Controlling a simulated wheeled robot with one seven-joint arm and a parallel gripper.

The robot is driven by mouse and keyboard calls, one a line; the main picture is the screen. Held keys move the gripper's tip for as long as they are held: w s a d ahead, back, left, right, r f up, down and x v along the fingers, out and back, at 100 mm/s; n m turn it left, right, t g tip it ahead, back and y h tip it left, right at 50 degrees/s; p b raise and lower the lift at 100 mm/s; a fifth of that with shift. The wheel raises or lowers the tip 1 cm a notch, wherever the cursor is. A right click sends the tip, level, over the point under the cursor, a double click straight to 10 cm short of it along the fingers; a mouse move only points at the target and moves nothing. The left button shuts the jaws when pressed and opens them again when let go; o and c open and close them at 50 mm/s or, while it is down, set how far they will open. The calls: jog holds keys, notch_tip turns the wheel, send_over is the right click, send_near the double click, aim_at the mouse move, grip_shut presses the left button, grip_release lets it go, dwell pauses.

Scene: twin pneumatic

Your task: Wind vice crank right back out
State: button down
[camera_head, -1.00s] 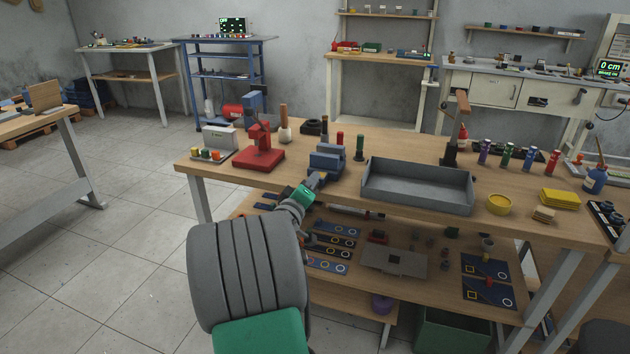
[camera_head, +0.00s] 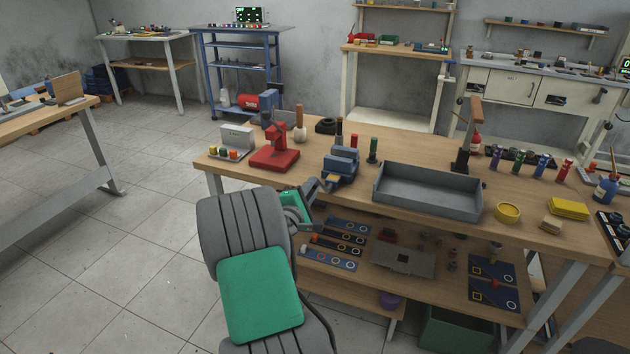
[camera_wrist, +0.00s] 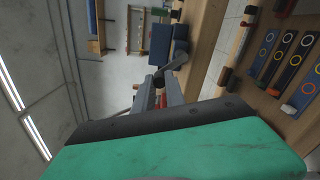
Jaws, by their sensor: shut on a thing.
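The blue vice (camera_head: 341,160) stands at the front edge of the wooden workbench, between the red press and the grey tray. It also shows in the wrist view (camera_wrist: 161,42). A dark grey crank arm (camera_wrist: 176,62) crosses in front of the vice in the wrist view. My gripper (camera_head: 318,186) is at the vice's front side, just off the bench edge. In the wrist view my gripper (camera_wrist: 161,88) has its fingers close together at the crank's end, shut on the crank handle. The handle is mostly hidden by the fingers.
A red press (camera_head: 275,154) stands left of the vice and a grey tray (camera_head: 428,190) to its right. A green-topped post (camera_head: 373,148) is close by the vice. The lower shelf (camera_head: 345,276) holds tool mats below my arm. Floor at left is clear.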

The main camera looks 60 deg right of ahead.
jog(key=shift+w+a+f+n+p, duration=0.15)
jog(key=shift+f+n+p, duration=0.6)
jog(key=shift+n, duration=0.9)
jog(key=shift+w+d+f+n+p, duration=0.1)
jog(key=shift+w+f+n+p, duration=0.25)
jog(key=shift+n+p, duration=1.05)
jog(key=shift+w+a+f+n+p, duration=0.1)
jog(key=shift+f+n+p, duration=0.55)
jog(key=shift+n, duration=1.3)
jog(key=shift+f, duration=0.15)
jog(key=c, duration=1.4)
grip_release()
jog(key=a, duration=0.2)
jog(key=s+a, duration=0.1)
jog(key=a, duration=0.4)
jog(key=shift+s+a+b, duration=0.15)
jog(key=shift+a+b, duration=0.2)
jog(key=shift+b, duration=0.05)
